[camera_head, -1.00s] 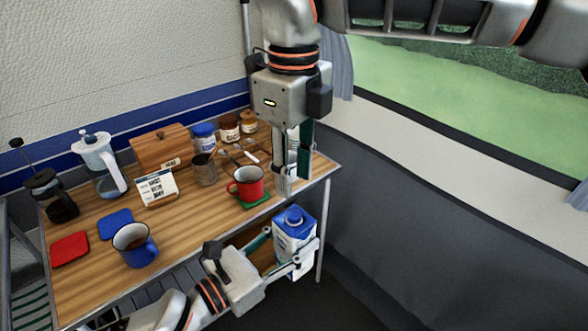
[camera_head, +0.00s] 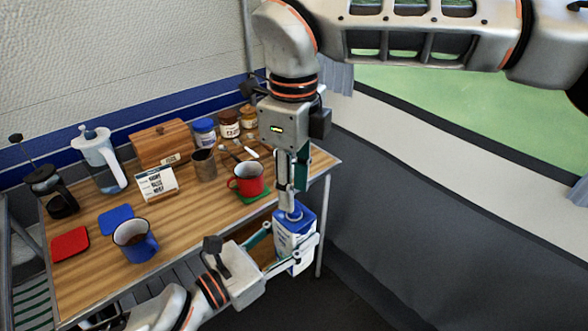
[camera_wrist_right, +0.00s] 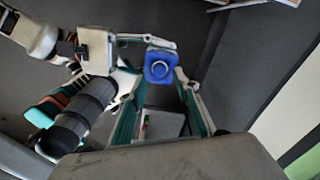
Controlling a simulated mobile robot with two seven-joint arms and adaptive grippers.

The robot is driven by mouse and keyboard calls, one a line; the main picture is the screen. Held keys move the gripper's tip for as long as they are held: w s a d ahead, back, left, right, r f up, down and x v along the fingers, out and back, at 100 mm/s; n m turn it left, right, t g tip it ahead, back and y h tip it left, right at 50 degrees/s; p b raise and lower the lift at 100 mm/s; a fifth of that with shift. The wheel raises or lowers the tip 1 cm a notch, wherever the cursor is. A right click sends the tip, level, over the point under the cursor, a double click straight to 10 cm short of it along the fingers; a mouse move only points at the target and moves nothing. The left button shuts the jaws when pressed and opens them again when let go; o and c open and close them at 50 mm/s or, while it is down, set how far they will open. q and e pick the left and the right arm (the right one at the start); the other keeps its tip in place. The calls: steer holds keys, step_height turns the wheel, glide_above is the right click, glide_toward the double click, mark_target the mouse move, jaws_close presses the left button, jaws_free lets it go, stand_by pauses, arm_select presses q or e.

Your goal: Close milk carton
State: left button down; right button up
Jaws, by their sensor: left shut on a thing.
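The milk carton (camera_head: 298,225) is white and blue with a blue top. My left gripper (camera_head: 290,246) is shut on its sides and holds it roughly upright beside the table's right front corner. My right gripper (camera_head: 290,203) points down from above, its fingertips close to the carton top. In the right wrist view the blue top with its round cap (camera_wrist_right: 160,68) shows between and just beyond the spread fingers of my right gripper (camera_wrist_right: 162,82). I cannot tell whether the fingers touch the cap or how tightly it is seated.
The wooden table (camera_head: 185,225) holds a red mug (camera_head: 247,180) on a green coaster near the carton, a blue mug (camera_head: 134,241), jars, a metal cup and a wooden box. A grey wall and window lie to the right. The floor beyond the carton is clear.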

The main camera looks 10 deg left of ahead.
steer(key=shift+f, duration=1.8)
steer(key=shift+c, duration=0.3)
jaws_close()
steer(key=shift+o, duration=1.1)
jaws_free()
step_height(320, 180, up, 12)
